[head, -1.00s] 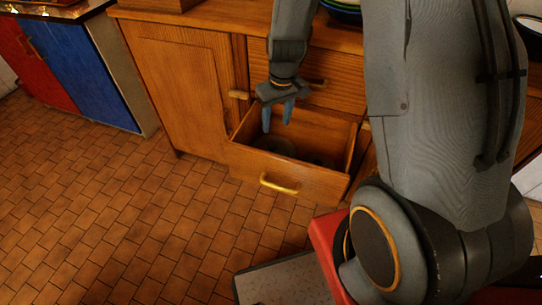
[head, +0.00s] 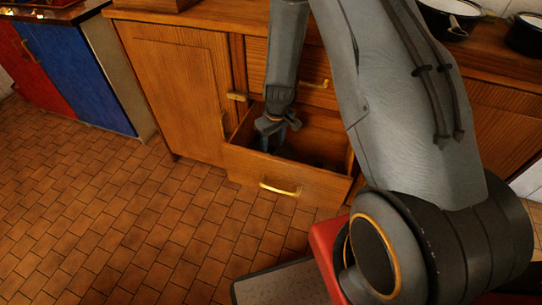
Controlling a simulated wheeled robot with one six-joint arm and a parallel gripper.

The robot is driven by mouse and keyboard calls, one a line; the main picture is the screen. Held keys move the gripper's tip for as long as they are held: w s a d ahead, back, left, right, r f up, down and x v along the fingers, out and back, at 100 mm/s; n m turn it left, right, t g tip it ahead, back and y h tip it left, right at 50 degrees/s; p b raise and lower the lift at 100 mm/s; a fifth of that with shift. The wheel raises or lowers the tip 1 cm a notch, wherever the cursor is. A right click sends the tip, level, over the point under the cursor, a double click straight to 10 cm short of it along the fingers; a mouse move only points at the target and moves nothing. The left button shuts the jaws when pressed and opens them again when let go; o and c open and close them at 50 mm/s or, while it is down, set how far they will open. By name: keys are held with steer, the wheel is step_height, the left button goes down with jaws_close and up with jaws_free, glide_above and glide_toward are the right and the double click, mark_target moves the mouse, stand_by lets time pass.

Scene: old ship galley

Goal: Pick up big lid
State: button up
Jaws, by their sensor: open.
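My gripper (head: 274,138) is open and reaches down into the left part of an open wooden drawer (head: 268,180). Its fingers are inside the drawer, below the rim line of the side walls. A dark round thing, perhaps a lid, shows only faintly at the drawer's bottom right (head: 318,160). The left part of the drawer's floor is hidden by my gripper and the front panel. I cannot tell which lid is the big one, or whether the fingers touch anything.
The drawer front has a brass handle (head: 280,188). A closed drawer (head: 318,92) is just above and behind. A wooden cupboard door (head: 178,90) stands to the left. Dark pots (head: 452,22) stand on the counter at the upper right. The tiled floor (head: 120,220) is clear.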

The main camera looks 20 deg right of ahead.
steer(key=shift+f, duration=0.6)
steer(key=shift+w, duration=0.1)
jaws_close()
steer(key=shift+r, duration=0.1)
